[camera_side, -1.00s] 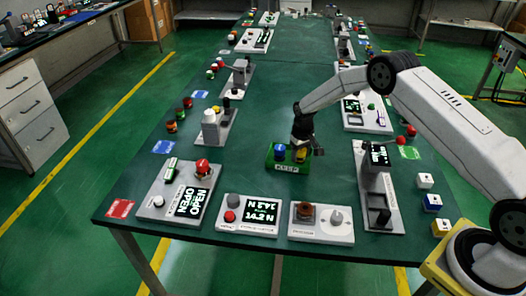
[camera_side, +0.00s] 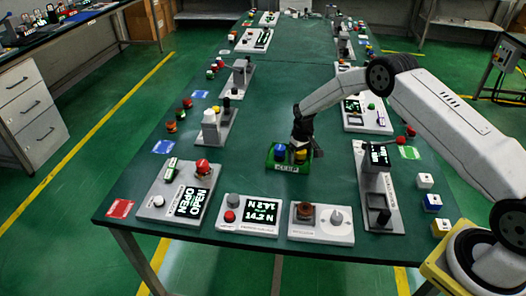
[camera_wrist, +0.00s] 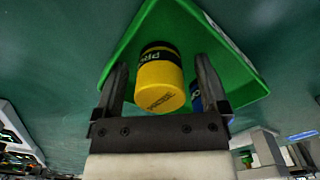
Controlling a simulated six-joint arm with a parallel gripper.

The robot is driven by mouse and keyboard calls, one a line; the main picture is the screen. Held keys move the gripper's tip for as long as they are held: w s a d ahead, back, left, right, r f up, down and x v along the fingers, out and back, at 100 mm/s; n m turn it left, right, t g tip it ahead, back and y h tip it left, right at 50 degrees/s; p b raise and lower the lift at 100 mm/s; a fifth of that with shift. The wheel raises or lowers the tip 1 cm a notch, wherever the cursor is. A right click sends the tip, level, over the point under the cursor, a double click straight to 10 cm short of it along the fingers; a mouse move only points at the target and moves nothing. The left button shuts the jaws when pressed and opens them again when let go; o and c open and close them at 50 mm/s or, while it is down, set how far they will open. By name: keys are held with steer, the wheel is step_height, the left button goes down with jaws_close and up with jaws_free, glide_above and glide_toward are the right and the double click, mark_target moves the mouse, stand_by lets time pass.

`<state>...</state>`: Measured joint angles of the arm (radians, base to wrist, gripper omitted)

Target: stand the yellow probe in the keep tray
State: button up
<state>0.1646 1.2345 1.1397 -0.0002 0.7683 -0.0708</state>
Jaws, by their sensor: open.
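The yellow probe (camera_wrist: 160,82) stands in the green keep tray (camera_wrist: 235,72), with a dark lettered band round it. In the wrist view it lies between the two fingers of my gripper (camera_wrist: 160,64), which are apart, with a visible gap on each side. In the side view the yellow probe (camera_side: 300,156) stands at the right of the keep tray (camera_side: 286,169), partly hidden by my gripper (camera_side: 303,144) just above it. A blue probe (camera_side: 280,152) stands beside it at the left; in the wrist view it (camera_wrist: 197,98) is mostly hidden behind the right finger.
A panel with a red knob (camera_side: 203,166) and two small consoles (camera_side: 248,214) (camera_side: 321,223) stand in front of the tray. Bare green table surrounds the tray.

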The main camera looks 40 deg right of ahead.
mark_target(301, 152)
steer(key=shift+r, duration=0.15)
step_height(301, 152, up, 12)
stand_by(0.7)
stand_by(0.5)
steer(key=s+a+r+t, duration=0.1)
steer(key=s+a+r, duration=0.3)
steer(key=s, duration=1)
steer(key=s+a+r+n+t, duration=0.1)
steer(key=s+a+r, duration=0.2)
steer(key=s, duration=1.1)
steer(key=shift+a+r+t, duration=0.3)
steer(key=shift+a+r, duration=0.05)
steer(key=shift+a, duration=0.8)
